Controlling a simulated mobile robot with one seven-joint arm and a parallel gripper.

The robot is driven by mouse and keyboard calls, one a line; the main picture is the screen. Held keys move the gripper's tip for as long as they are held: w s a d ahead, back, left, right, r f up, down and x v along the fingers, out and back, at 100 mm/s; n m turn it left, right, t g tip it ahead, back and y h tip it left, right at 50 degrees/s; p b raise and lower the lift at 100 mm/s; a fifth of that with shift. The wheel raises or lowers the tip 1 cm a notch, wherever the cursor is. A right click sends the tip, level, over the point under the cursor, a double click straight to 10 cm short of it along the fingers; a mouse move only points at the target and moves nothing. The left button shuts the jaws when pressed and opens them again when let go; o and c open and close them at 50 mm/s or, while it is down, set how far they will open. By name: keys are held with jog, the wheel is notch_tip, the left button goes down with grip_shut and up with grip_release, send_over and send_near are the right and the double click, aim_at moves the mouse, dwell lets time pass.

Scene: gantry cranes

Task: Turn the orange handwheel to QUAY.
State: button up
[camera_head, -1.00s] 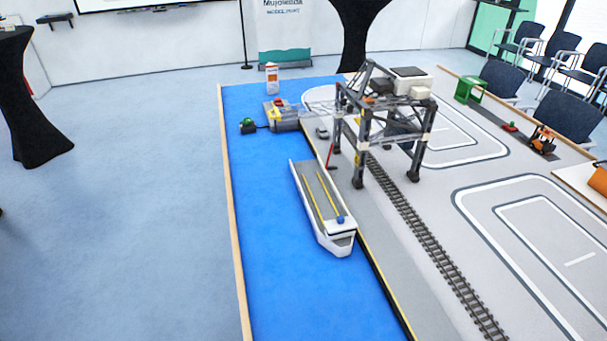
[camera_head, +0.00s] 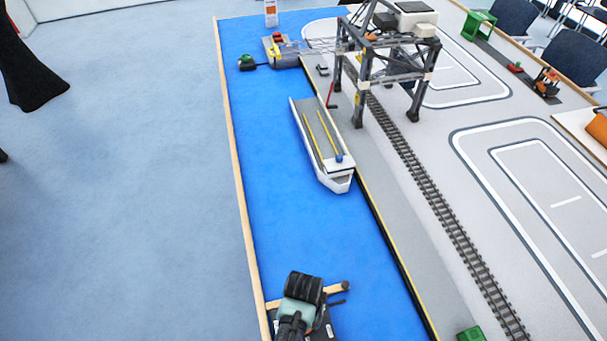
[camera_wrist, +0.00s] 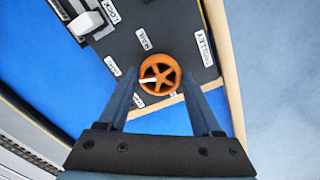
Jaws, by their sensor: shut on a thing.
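The orange handwheel (camera_wrist: 161,74) sits on a dark control panel (camera_wrist: 182,28) in the wrist view. It has spokes, and a white pointer mark on it points left. My gripper (camera_wrist: 160,78) has one finger on each side of the wheel and is shut on its rim. Around the wheel are white labels; RAIL (camera_wrist: 143,39) is above it and TROLLEY (camera_wrist: 204,48) is to the upper right. Two small labels to the left and lower left are too small to read. In the head view my arm hides the wheel at the bottom.
A white knob (camera_wrist: 86,23) stands beside a LOCK label on the panel. In the head view a white ship (camera_head: 323,145) lies on the blue water, beside the quay. A grey gantry crane (camera_head: 385,62) stands over rails, and a green box (camera_head: 470,334) is at the bottom.

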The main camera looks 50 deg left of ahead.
jog(key=shift+m, duration=0.8)
jog(key=o, duration=1.4)
jog(key=shift+c, duration=0.2)
jog(key=shift+r, duration=0.1)
notch_tip(320, 180, up, 13)
